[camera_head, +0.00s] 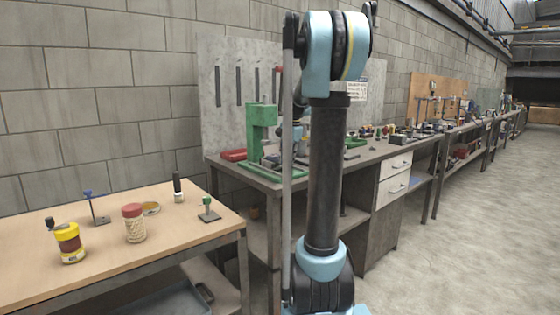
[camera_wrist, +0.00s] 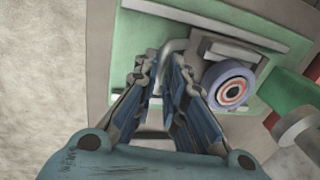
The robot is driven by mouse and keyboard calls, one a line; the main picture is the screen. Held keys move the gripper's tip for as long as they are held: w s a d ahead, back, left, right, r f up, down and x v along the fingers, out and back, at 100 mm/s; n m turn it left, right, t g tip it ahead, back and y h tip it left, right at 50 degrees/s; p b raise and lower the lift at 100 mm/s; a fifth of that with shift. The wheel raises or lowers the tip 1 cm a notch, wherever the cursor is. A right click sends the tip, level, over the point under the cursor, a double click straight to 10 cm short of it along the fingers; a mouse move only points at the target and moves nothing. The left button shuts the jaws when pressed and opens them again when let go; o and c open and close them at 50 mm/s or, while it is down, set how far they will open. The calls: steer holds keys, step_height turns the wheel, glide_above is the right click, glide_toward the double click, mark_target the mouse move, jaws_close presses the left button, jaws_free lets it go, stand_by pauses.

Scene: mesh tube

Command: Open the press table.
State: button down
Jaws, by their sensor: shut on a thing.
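The green press (camera_head: 262,130) stands on the grey workbench, with its green base (camera_head: 262,174) on the bench top. My upright arm stands in front of the right side of this area. In the wrist view, my gripper (camera_wrist: 161,66) is closed around a bent grey metal handle (camera_wrist: 174,47) above the green base (camera_wrist: 132,32). A round blue-grey wheel (camera_wrist: 229,87) with an orange-ringed centre sits just right of the fingers. The gripper is hidden in the head view. I cannot tell how far the press table is open.
A wooden table (camera_head: 160,233) at the left holds a yellow can (camera_head: 69,243), a red-lidded jar (camera_head: 134,224) and small tools. A red tray (camera_head: 233,155) lies beside the press. White drawers (camera_head: 395,176) are under the workbench. The floor (camera_head: 455,220) at the right is clear.

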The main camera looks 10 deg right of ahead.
steer(key=s+d, duration=0.1)
steer(key=s, duration=0.1)
steer(key=s+d, duration=0.1)
steer(key=s, duration=0.1)
steer(key=shift+d, duration=0.2)
steer(key=c, duration=1.7)
jaws_free()
steer(key=shift+r, duration=0.15)
steer(key=r, duration=0.3)
steer(key=s+r, duration=0.1)
steer(key=r, duration=0.3)
steer(key=d+r, duration=0.1)
steer(key=r, duration=0.3)
steer(key=shift+s+r, duration=0.25)
steer(key=shift+s, duration=0.15)
